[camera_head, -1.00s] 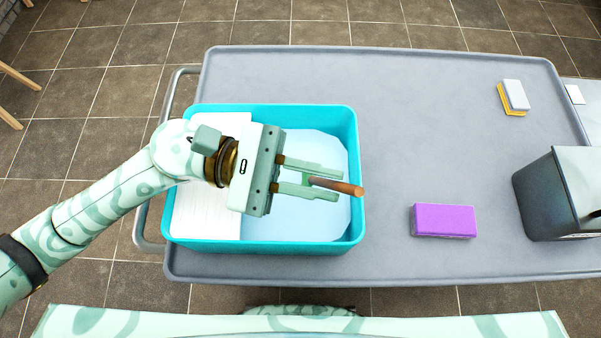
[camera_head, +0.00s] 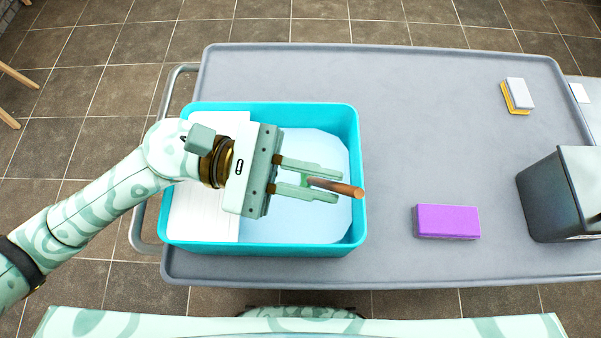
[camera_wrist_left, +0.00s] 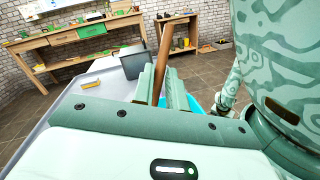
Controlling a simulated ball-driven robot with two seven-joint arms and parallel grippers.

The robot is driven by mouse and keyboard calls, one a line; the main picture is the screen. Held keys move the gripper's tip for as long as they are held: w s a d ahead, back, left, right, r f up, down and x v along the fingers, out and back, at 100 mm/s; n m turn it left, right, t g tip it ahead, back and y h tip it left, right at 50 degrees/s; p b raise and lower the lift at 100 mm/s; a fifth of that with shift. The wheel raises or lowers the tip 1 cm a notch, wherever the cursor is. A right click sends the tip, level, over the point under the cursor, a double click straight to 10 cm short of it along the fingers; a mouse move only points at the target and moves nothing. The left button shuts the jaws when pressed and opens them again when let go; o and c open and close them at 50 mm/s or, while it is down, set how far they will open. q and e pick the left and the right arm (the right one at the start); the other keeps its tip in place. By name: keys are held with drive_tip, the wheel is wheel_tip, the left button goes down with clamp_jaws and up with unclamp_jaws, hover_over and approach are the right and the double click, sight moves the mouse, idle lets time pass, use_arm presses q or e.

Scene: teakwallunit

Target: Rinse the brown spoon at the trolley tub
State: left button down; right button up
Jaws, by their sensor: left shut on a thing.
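The brown spoon (camera_head: 338,186) is held in my left gripper (camera_head: 322,183), which is shut on it above the tub. In the head view its brown handle sticks out past the fingertips to the right, close to the tub's right wall. In the left wrist view the brown spoon (camera_wrist_left: 163,52) rises between the fingers of the left gripper (camera_wrist_left: 167,85). The spoon's bowl cannot be made out. The turquoise tub (camera_head: 349,120) stands on the left part of the grey trolley (camera_head: 430,110) with pale blue water (camera_head: 290,228) in it. My right gripper is not in view.
A white ribbed board (camera_head: 195,215) fills the tub's left side. A purple block (camera_head: 447,221), a yellow-and-white sponge (camera_head: 517,95) and a dark grey bin (camera_head: 550,195) stand on the trolley's right side. The trolley's middle is clear. Workbenches (camera_wrist_left: 75,36) show in the wrist view.

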use_arm(q)
drive_tip(key=shift+d, duration=0.2)
